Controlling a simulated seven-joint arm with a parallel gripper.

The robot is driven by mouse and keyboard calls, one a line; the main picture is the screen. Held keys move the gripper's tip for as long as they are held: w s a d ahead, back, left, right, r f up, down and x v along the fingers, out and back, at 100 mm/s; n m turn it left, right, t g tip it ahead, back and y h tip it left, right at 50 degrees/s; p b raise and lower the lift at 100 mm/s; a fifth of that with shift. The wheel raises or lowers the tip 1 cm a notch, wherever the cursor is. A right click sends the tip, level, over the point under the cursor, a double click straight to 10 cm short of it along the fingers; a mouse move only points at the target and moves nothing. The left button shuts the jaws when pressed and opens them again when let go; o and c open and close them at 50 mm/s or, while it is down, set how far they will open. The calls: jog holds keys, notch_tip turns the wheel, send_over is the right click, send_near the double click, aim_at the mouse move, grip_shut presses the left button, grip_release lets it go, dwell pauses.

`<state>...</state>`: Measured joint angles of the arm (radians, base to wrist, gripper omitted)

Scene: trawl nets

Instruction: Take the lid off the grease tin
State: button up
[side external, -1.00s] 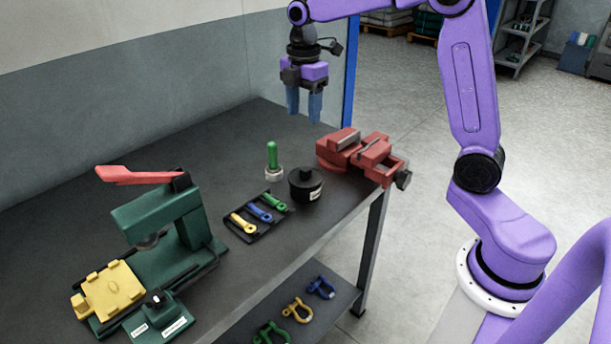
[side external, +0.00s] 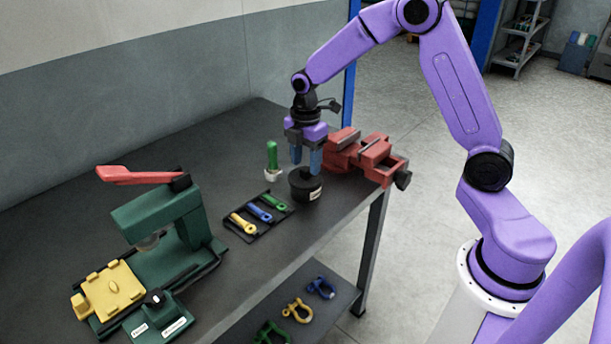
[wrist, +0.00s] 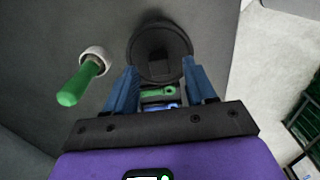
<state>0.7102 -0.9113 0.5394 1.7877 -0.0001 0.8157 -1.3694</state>
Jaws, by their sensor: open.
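The grease tin (side external: 306,190) is a black round tin with a white label on its side, standing on the dark bench. Its black lid (wrist: 160,50) with a raised knob in the middle shows in the wrist view, and the lid appears to be on the tin. My gripper (side external: 306,168) points down with its blue fingers just over the tin. In the wrist view my gripper (wrist: 163,85) is open, its fingers apart on either side of the near part of the lid. Nothing is between the fingertips in a grasp. Whether they touch the lid I cannot tell.
A green-handled tool in a white base (side external: 272,160) stands left of the tin. A tray of coloured pieces (side external: 257,216) lies in front, a red vise (side external: 365,160) stands close on the right. A green press (side external: 165,225) is at the left. The back of the bench is clear.

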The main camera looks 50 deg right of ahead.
jog(key=shift+f, duration=0.8)
jog(key=shift+c, duration=0.3)
grip_shut()
jog(key=shift+r, duration=0.1)
